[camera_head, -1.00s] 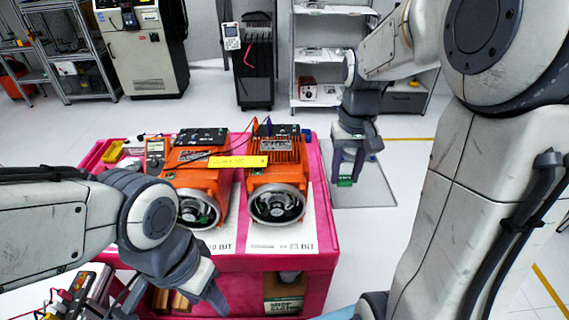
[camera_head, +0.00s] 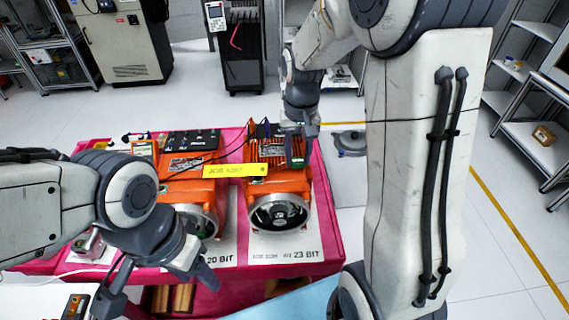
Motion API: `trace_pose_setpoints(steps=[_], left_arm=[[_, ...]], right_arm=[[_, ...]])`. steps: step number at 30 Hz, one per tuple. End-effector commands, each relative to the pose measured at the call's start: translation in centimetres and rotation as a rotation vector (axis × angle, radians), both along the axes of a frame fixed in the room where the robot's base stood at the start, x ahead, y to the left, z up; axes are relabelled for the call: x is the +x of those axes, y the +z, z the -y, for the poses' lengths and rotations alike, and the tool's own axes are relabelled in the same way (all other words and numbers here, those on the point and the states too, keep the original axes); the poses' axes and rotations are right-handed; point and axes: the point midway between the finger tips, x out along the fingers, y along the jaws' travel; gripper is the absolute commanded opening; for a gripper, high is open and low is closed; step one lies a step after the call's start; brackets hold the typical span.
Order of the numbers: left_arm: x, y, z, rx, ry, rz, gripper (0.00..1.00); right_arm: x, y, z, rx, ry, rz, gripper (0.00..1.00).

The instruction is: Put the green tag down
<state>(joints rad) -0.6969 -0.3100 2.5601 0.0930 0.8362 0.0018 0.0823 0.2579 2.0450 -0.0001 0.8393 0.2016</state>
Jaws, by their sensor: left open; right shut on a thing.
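My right gripper (camera_head: 297,161) is shut on the small green tag (camera_head: 298,162), only a bit of which shows between the fingertips. It points down over the right side of the right orange motor (camera_head: 272,184); I cannot tell whether the tag touches it. The left orange motor (camera_head: 191,188) stands beside it. A yellow tag (camera_head: 235,171) with black lettering spans the space between the motors. My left gripper (camera_head: 158,292) is open and empty at the front left of the pink cart (camera_head: 335,258).
A black device (camera_head: 190,142) sits on the left motor, with thin cables nearby. A dark cart (camera_head: 238,45) stands behind.

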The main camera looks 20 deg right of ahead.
Motion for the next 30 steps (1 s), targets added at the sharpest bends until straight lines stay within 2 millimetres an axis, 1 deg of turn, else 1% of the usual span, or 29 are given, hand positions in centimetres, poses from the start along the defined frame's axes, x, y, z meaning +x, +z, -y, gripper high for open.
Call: trace_pose_setpoints(steps=[1, 3, 6, 8, 10, 15, 17, 29, 30], left_arm=[[0.0, 0.6, 0.0, 0.0, 0.0, 0.0, 0.53], [0.0, 0.9, 0.0, 0.0, 0.001, 0.0, 0.53], [0.0, 1.0, 0.0, 0.0, 0.001, 0.0, 0.53], [0.0, 1.1, 0.0, 0.0, 0.001, 0.0, 0.53], [0.0, 1.4, 0.0, 0.0, 0.001, 0.0, 0.53], [0.0, 2.2, 0.0, 0.0, 0.001, 0.0, 0.53], [0.0, 2.3, 0.0, 0.0, 0.001, 0.0, 0.53], [0.0, 1.9, 0.0, 0.0, 0.001, 0.0, 0.53], [0.0, 2.0, 0.0, 0.0, 0.001, 0.0, 0.53]], right_arm=[[0.6, -0.4, -0.8, 0.0, 0.005, -0.005, 0.0], [1.4, -1.1, -1.5, 0.0, 0.004, -0.003, 0.0], [2.1, -1.7, -2.1, 0.0, 0.002, -0.001, 0.0], [2.2, -1.9, -2.3, 0.0, 0.002, 0.0, 0.0], [2.2, -2.6, -2.4, 0.0, 0.002, -0.004, 0.0], [2.2, -5.1, -2.5, 0.0, 0.003, -0.004, 0.0], [2.2, -5.6, -2.5, 0.0, 0.004, -0.003, 0.0], [2.3, -6.3, -2.5, 0.0, 0.004, 0.001, 0.0], [2.3, -6.3, -2.5, 0.0, 0.004, 0.001, 0.48]])
